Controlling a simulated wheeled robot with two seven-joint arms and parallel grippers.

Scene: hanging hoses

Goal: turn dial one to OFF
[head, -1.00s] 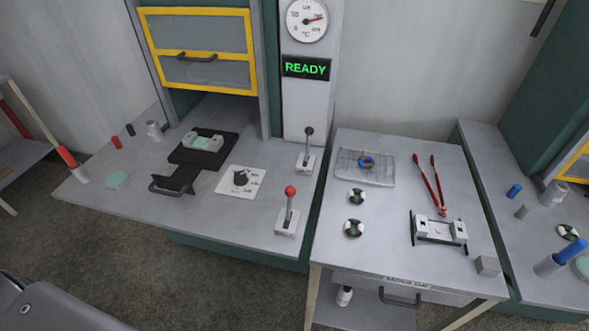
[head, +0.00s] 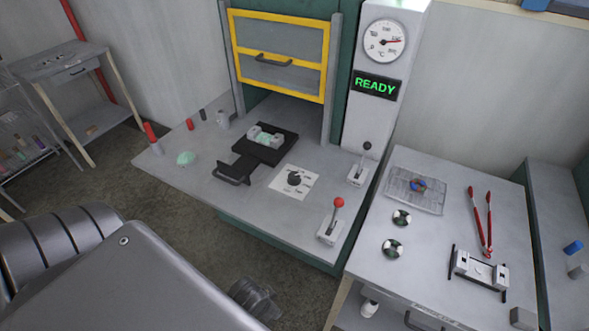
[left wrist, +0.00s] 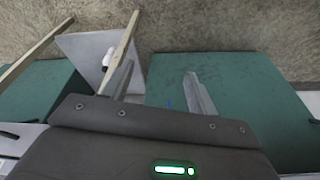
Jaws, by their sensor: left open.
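A black dial knob (head: 294,179) sits on a white square plate with dark markings (head: 302,188) on the grey workbench in the head view. The markings are too small to read, so I cannot tell which setting it points to. My left arm comes in from the lower left, its end below and in front of the bench. In the left wrist view my left gripper (left wrist: 158,70) is open and empty, with its fingers apart over the green cabinet side and the floor. The dial does not show in that view. My right gripper is not in view.
A red-knobbed lever (head: 333,218) and a black-knobbed lever (head: 362,162) stand right of the dial. A black press-like tray (head: 240,163) lies behind left. A pillar carries a gauge (head: 384,41) and a READY display (head: 376,86). A side table (head: 425,239) holds red tongs (head: 483,225).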

